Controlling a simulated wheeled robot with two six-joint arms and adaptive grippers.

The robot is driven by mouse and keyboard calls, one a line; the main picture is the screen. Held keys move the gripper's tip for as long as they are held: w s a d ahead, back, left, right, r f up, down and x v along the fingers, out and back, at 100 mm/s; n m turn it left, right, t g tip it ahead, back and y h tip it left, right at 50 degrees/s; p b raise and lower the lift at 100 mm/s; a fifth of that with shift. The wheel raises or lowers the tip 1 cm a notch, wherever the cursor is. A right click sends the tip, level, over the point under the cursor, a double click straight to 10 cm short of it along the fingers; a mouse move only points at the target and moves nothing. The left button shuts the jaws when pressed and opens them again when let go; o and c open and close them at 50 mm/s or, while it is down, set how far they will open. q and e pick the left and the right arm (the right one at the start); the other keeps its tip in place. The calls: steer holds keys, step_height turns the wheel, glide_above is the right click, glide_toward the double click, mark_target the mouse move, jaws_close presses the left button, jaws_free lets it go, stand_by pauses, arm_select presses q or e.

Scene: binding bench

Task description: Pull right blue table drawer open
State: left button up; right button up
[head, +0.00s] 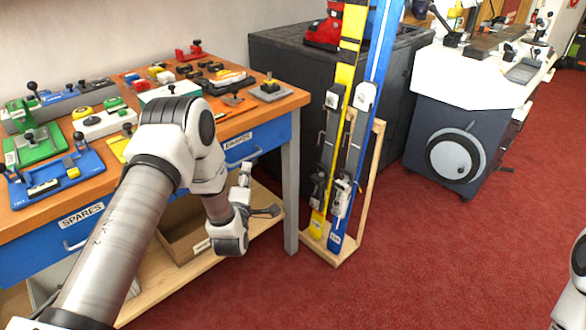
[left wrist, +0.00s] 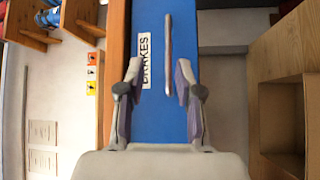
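The right blue table drawer (head: 272,134) sits under the orange bench top and looks shut. Its label (head: 238,140) is partly visible in the head view and reads BRAKES in the left wrist view (left wrist: 145,60). Its bar handle (left wrist: 168,60) shows in the left wrist view. My left gripper (head: 258,192) is in front of the drawer, beside the bench leg. In the left wrist view its open fingers (left wrist: 158,75) point at the drawer face, with the handle between them in the picture. I cannot tell whether they touch it. My right gripper is not in view.
The left drawer, labelled SPARES (head: 82,214), is beside it. A lower shelf (head: 165,280) holds a cardboard box (head: 185,240). A wooden rack (head: 345,245) with yellow and blue skis stands right of the bench leg (head: 291,190). Red floor in front is clear.

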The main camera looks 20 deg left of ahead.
mark_target(247, 158)
arm_select(q)
steer(key=x, duration=0.2)
steer(key=f+b+x, duration=0.1)
steer(key=x, duration=0.2)
steer(key=a+b+x, duration=0.1)
steer(key=x, duration=0.2)
steer(key=shift+a+f, duration=0.15)
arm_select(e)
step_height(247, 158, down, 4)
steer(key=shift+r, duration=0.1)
arm_select(q)
steer(key=shift+c, duration=0.3)
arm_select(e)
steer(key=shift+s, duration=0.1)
arm_select(q)
jaws_close()
